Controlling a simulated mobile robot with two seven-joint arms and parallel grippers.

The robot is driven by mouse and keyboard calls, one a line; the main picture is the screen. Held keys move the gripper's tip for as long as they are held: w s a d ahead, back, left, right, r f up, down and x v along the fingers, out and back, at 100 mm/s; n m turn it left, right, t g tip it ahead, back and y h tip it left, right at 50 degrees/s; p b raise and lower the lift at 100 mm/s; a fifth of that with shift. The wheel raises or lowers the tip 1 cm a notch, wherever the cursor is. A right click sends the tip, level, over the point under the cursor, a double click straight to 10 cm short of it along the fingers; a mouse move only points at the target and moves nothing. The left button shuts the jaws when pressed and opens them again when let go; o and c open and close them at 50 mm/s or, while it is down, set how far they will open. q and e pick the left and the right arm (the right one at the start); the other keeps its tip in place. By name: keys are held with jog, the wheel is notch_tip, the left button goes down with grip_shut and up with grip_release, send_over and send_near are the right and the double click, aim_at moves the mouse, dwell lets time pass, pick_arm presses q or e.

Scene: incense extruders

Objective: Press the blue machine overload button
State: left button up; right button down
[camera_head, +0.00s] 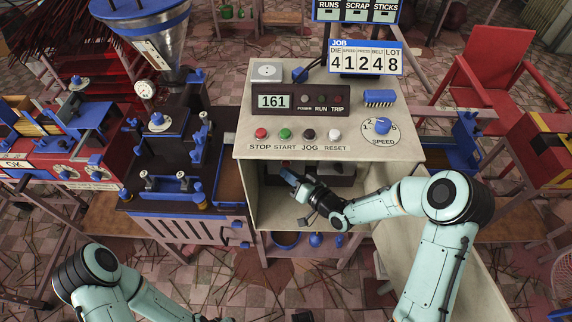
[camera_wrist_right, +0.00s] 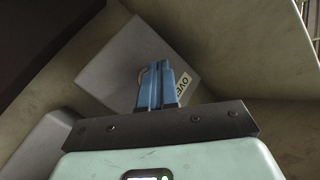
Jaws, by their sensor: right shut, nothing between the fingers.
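Contact cannot be told. In the head view my right gripper (camera_head: 288,175) reaches into the open cabinet (camera_head: 262,205) below the control panel. My left arm (camera_head: 95,275) enters at the bottom left, its gripper outside the picture.
The panel (camera_head: 345,112) above carries STOP, START, JOG and RESET buttons, a speed dial (camera_head: 382,127) and a display reading 161. The dark extruder with blue parts (camera_head: 165,150) stands left of the cabinet. Cabinet walls closely surround my right gripper.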

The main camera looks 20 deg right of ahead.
jog(key=shift+w+d, duration=0.15)
jog(key=shift+w, duration=0.35)
dwell(0.6)
dwell(0.3)
jog(key=shift+s+a+b, duration=0.25)
jog(key=shift+s+b, duration=0.25)
jog(key=shift+s, duration=0.4)
jog(key=shift+s+a+b, duration=0.25)
jog(key=shift+s, duration=0.55)
jog(key=shift+s+a+b, duration=0.2)
jog(key=shift+s+b, duration=0.1)
jog(key=shift+s, duration=0.55)
jog(key=shift+s+a+b, duration=0.25)
jog(key=shift+s, duration=0.55)
